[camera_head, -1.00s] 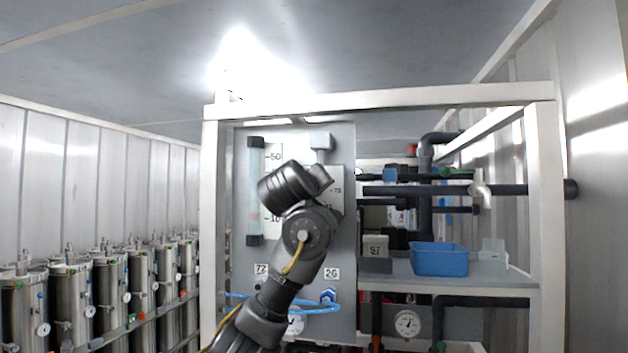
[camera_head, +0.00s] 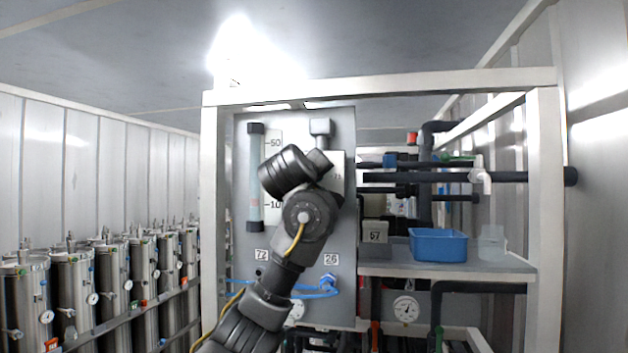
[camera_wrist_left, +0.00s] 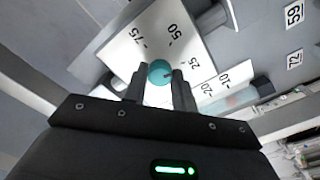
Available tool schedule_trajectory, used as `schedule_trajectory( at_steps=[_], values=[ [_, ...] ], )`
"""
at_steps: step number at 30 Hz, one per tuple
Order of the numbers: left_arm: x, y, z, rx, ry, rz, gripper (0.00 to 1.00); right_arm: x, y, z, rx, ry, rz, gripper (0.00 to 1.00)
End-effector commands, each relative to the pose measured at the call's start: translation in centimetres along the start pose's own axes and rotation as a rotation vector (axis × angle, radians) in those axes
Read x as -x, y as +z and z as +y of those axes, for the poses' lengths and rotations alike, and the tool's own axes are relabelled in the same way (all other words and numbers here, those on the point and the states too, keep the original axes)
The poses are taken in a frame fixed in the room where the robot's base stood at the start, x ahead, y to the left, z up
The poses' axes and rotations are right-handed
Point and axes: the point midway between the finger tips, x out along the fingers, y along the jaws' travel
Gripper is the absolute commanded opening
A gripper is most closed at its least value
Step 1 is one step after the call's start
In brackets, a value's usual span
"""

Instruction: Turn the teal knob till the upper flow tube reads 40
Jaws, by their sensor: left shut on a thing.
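The teal knob (camera_wrist_left: 160,72) sits on a white dial plate (camera_wrist_left: 140,45) marked 75, 50 and 25 in the left wrist view. My left gripper (camera_wrist_left: 158,84) is shut on the knob, one finger on each side of it. A small dark mark shows on the knob's right side, toward the 25. In the head view my left wrist and hand cover the knob and most of the dial plate. The flow tube (camera_head: 255,160) stands upright at the panel's left, dark caps at both ends, beside a scale showing 50 and 10. Its reading is too small to tell.
The grey panel (camera_head: 290,125) is set in a white frame (camera_head: 380,92). A blue bin (camera_head: 438,245) is on the shelf at right, with dark pipes (camera_head: 410,177) above it. Steel vessels (camera_head: 72,290) line the left wall. A blue hose (camera_head: 315,294) crosses low on the panel.

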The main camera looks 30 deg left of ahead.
Motion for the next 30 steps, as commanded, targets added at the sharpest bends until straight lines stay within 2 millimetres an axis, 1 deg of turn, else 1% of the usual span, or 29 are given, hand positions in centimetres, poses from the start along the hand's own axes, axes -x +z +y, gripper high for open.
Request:
schedule_trajectory(
  at_steps=[1, 8, 15, 24, 30],
  values=[
    [0.1, 0.3, -0.2, 0.023, 0.002, 0.001, 0.04, -0.8, 0.1, 0.0, 0.000, 0.001, 0.000, 0.33],
    [0.1, 0.5, -0.4, 0.188, 0.003, 0.001, 0.04, -3.7, 0.4, 0.1, 0.001, 0.001, -0.001, 0.33],
    [0.1, 0.5, -0.4, 0.417, 0.003, 0.000, 0.04, -6.8, 0.7, 0.0, 0.001, 0.001, -0.001, 0.33],
    [0.1, 0.4, -0.3, 0.702, 0.001, -0.003, 0.04, -9.5, 0.9, 0.0, 0.001, 0.001, -0.001, 0.33],
    [0.0, 0.4, -0.1, 0.881, 0.001, -0.004, 0.04, -10.5, 1.0, -0.1, 0.001, 0.001, -0.001, 0.33]
  ],
)
